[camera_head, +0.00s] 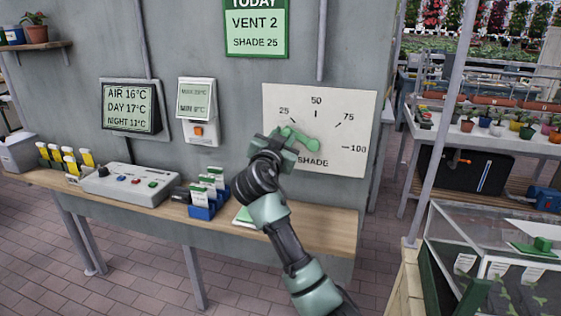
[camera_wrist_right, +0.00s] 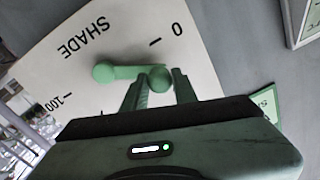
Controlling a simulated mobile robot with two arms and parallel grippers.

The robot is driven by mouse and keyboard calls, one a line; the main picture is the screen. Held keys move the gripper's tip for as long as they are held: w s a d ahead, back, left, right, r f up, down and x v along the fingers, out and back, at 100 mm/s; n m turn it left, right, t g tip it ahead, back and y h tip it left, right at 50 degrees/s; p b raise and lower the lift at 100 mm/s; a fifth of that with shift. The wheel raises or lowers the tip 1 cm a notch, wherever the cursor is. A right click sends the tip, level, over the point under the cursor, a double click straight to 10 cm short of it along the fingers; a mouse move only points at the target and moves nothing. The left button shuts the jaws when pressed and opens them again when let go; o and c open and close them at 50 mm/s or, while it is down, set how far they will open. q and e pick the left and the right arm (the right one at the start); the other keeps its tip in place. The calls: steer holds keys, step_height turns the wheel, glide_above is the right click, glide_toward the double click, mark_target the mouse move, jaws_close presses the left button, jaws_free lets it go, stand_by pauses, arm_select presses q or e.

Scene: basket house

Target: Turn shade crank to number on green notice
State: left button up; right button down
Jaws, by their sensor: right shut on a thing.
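The green notice (camera_head: 257,28) hangs on the grey wall and reads TODAY, VENT 2, SHADE 25. Below it to the right is the white SHADE dial board (camera_head: 350,95), with 25, 50, 75 and 100 readable. The green shade crank (camera_head: 302,138) points left and slightly up from its hub, towards the 25 side. Its exact reading is hard to tell. My right gripper (camera_head: 283,143) covers the 0 area in the head view. In the right wrist view, its fingers (camera_wrist_right: 158,88) are shut on the crank's knob (camera_wrist_right: 160,78), and the 0 mark shows nearby. My left gripper is not in view.
A wooden bench (camera_head: 325,225) runs below the board, holding a grey control box (camera_head: 128,185) and a blue label holder (camera_head: 205,206). Two displays (camera_head: 130,107) (camera_head: 197,100) hang left of the board. A metal post (camera_head: 440,120) stands to the right.

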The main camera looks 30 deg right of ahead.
steer(key=m+b, duration=0.1)
steer(key=r+m+b, duration=0.1)
steer(key=b, duration=0.1)
steer(key=shift+s+d+m, duration=0.3)
steer(key=shift+s, duration=0.05)
steer(key=shift+s+d+r+m+b, duration=0.15)
steer(key=shift+s+r+m+b, duration=0.05)
steer(key=shift+r+m+b, duration=0.25)
steer(key=c, duration=1.1)
jaws_free()
